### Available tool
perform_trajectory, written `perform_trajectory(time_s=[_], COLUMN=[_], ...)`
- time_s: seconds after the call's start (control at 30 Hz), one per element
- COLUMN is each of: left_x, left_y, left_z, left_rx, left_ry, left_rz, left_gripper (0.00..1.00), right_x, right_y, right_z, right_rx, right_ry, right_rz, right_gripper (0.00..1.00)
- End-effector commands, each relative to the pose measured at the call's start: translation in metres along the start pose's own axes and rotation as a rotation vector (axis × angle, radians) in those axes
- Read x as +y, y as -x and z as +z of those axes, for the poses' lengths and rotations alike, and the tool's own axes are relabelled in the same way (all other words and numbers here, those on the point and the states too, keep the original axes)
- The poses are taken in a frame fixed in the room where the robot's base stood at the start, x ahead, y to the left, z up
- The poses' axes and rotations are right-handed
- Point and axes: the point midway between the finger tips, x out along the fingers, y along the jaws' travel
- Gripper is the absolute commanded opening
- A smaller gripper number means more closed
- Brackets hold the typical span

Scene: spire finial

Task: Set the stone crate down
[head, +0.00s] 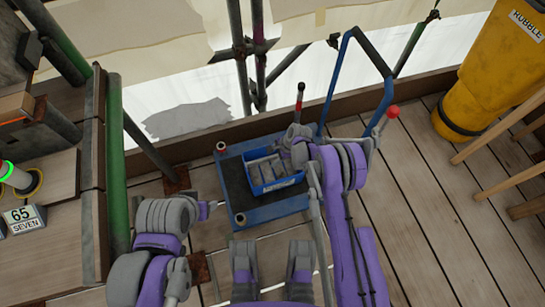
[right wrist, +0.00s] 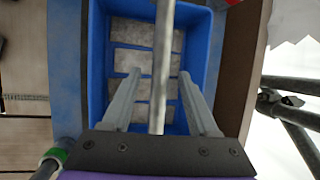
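The stone crate (head: 277,186) is an open blue box with several grey stone blocks in it. In the head view it appears to sit upright on the black mat of a blue trolley (head: 257,217). My right gripper (head: 297,150) is at the crate's far right side. In the right wrist view the crate (right wrist: 207,60) lies below my right gripper (right wrist: 160,75). Its two fingers are apart, with a grey bar (right wrist: 160,60) between them and a gap on each side. My left gripper (head: 205,210) is left of the trolley, away from the crate; its fingers are too small to read.
The trolley has a blue tubular handle (head: 335,75) at the back. A yellow rubble bin (head: 495,75) and wooden legs (head: 500,130) stand at the right. A bench (head: 50,180) with a "65 SEVEN" sign (head: 22,218) is at the left. Plank floor (head: 430,200) is clear right of the trolley.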

Motion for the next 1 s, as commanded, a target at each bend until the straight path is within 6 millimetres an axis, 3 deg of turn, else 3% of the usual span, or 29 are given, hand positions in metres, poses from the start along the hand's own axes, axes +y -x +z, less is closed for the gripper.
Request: perform_trajectory(time_s=[0.33, 0.73, 1.0], left_x=[0.0, 0.0, 0.0], left_y=[0.002, 0.016, 0.02], left_z=[-0.001, -0.005, -0.006], left_rx=[0.001, 0.006, 0.007], left_ry=[0.0, 0.0, 0.0], left_rz=[0.0, 0.0, 0.0], left_gripper=[0.62, 0.62, 0.62], right_x=[0.0, 0.0, 0.0], right_y=[0.006, 0.082, 0.107], right_z=[-0.001, 0.0, 0.0], right_rx=[0.001, 0.001, 0.001], right_ry=[-0.001, -0.001, -0.001], right_rz=[0.0, -0.001, 0.0], right_gripper=[0.59, 0.59, 0.59])
